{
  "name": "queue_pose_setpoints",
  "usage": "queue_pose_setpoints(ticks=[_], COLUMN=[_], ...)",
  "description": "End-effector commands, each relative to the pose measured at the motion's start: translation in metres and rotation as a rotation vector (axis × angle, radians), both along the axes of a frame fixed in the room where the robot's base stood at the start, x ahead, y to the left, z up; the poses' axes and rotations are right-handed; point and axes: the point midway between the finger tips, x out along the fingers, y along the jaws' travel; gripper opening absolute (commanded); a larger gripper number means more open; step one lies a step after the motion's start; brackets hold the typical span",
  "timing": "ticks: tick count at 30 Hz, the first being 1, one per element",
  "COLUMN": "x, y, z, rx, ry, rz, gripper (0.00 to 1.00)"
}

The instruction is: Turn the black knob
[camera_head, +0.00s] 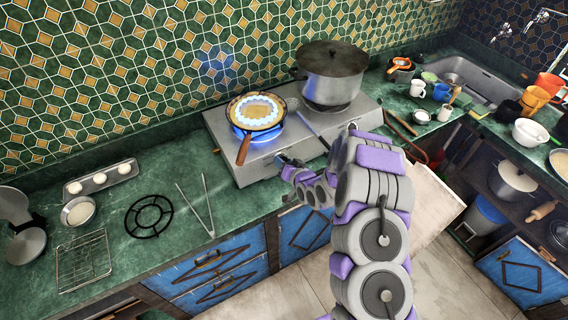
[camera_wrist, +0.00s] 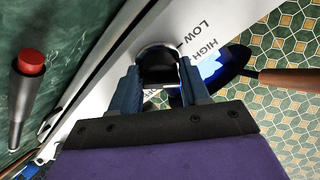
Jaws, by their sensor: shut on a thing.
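The black knob (camera_wrist: 158,66) sits on the front panel of the silver gas hotplate (camera_head: 228,160), beside the printed words LOW and HIGH. My gripper (camera_wrist: 160,72) is shut on the knob, with one blue-grey finger on each side of it. In the head view my gripper (camera_head: 281,160) is at the hotplate's front edge, and the knob is hidden there. A blue flame burns under the frying pan (camera_head: 242,142) on the left burner.
A large lidded pot (camera_head: 333,77) stands on the right burner. Tongs (camera_head: 197,212) and a black burner grate (camera_head: 148,216) lie on the green counter left of the hotplate. The pan's brown handle (camera_head: 243,152) points toward the front, left of my gripper.

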Motion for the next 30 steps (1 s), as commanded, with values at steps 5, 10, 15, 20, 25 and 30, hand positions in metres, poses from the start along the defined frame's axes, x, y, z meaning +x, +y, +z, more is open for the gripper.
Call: queue_pose_setpoints(ticks=[5, 10, 15, 20, 25, 30], x=[-0.001, -0.001, -0.001, -0.001, -0.008, -0.029], y=[-0.002, -0.002, 0.0, 0.0, -0.005, -0.019], z=[-0.003, -0.003, -0.001, -0.001, 0.004, 0.013], rx=[-0.002, -0.002, -0.002, -0.003, -0.001, -0.001], ry=[0.007, 0.006, 0.003, 0.002, 0.0, 0.003], rz=[-0.003, -0.003, -0.001, -0.001, -0.002, -0.003], gripper=[0.15, 0.6, 0.69, 0.69, 0.69, 0.69])
